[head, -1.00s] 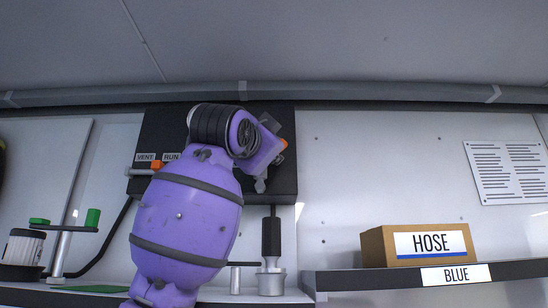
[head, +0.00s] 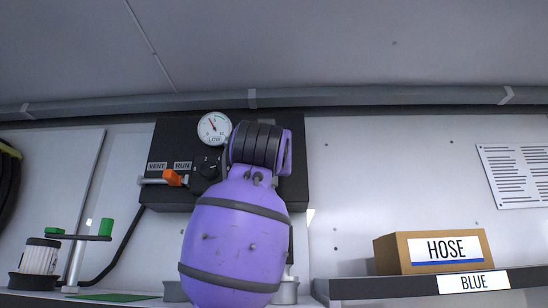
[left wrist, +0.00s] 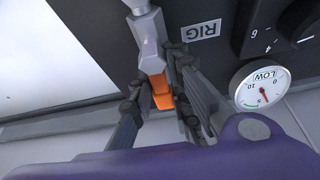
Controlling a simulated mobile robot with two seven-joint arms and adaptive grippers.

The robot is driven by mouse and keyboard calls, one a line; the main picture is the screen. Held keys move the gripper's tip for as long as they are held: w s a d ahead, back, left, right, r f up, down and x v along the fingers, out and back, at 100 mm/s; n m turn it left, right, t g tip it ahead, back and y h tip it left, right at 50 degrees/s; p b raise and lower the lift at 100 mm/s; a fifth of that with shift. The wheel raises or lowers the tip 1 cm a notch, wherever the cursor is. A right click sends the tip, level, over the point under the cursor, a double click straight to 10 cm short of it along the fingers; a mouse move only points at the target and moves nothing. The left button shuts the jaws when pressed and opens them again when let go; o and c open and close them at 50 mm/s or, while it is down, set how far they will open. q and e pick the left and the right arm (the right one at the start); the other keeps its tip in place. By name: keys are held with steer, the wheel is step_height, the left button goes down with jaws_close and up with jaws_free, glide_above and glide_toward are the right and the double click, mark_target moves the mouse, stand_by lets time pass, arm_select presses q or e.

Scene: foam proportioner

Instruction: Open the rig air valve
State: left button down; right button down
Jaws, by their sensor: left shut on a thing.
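The rig air valve's orange handle (left wrist: 159,90) shows in the left wrist view, on a grey metal valve body (left wrist: 149,35) beside the RIG label (left wrist: 198,25). My left gripper (left wrist: 156,98) has its dark fingers on both sides of the handle and is shut on it. In the head view my purple left arm hides the gripper and this valve, at the right of the black panel (head: 180,201). Whether the handle has turned cannot be told. My right gripper is in neither view.
A round LOW gauge (head: 214,128) sits on the panel's top; it also shows in the left wrist view (left wrist: 262,86). Another orange-handled valve (head: 173,178) is under VENT and RUN, beside a black knob (head: 207,164). A HOSE box (head: 433,251) stands on the right shelf (head: 400,287).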

arm_select(q)
steer(key=shift+w+a+f+n, duration=0.1)
steer(key=shift+w+f+n, duration=0.1)
steer(key=shift+n, duration=0.2)
steer(key=c, duration=1.6)
jaws_free()
steer(key=shift+s+r, duration=0.1)
steer(key=shift+s, duration=0.1)
steer(key=shift+c, duration=0.2)
steer(key=v, duration=1.2)
steer(key=shift+r, duration=0.1)
